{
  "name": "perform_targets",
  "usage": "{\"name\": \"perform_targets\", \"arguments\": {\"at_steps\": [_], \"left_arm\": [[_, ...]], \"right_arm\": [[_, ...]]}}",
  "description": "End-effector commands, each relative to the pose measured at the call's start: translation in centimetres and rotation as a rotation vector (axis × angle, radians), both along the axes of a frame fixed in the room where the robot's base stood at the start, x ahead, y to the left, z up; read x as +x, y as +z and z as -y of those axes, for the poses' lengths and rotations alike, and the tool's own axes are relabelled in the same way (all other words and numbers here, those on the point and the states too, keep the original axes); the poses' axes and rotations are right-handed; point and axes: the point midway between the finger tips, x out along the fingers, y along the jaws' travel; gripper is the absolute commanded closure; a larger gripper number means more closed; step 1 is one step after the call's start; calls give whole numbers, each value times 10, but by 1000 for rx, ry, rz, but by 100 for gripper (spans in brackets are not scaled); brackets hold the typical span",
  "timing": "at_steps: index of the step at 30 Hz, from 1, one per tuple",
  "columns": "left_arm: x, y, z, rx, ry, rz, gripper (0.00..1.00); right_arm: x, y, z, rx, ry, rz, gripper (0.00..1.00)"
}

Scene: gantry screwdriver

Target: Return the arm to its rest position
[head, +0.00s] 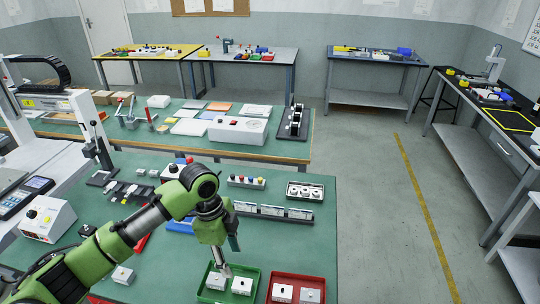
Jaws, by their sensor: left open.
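My left arm reaches in from the lower left, bent at the elbow. Its gripper (222,268) points down over the green tray (257,270). The gripper is open, with nothing visible held in it. White blocks with dark centres (241,286) and (216,281) lie in the green tray, close to the fingertips. I cannot tell whether the fingers touch a block. The gantry (60,102) with a vertical screwdriver-like tool (98,140) stands at the left. My right gripper is not in view.
A red tray (323,283) with white blocks stands right of the green one on the green table (278,247). A rail row (273,212) and a socket box (305,191) lie farther back. A white control box (46,219) is at left. Open floor lies to the right.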

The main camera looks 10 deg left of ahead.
Motion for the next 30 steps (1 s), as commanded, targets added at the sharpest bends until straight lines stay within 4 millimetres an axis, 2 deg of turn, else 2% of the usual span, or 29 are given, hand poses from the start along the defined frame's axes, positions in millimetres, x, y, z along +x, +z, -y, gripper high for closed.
{"name": "perform_targets", "arguments": {"at_steps": [5, 12, 18, 23, 30], "left_arm": [[-13, -14, 14, -14, 18, 0, 53], [-63, -53, 61, -89, 183, 22, 53], [-105, -70, 81, -159, 428, 42, 53], [-137, -75, 75, -197, 676, 51, 53], [-183, -78, 36, -185, 1049, 70, 53]], "right_arm": [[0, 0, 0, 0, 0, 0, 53], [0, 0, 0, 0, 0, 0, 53], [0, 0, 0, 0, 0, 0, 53], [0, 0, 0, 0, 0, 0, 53], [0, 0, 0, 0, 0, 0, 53]]}}
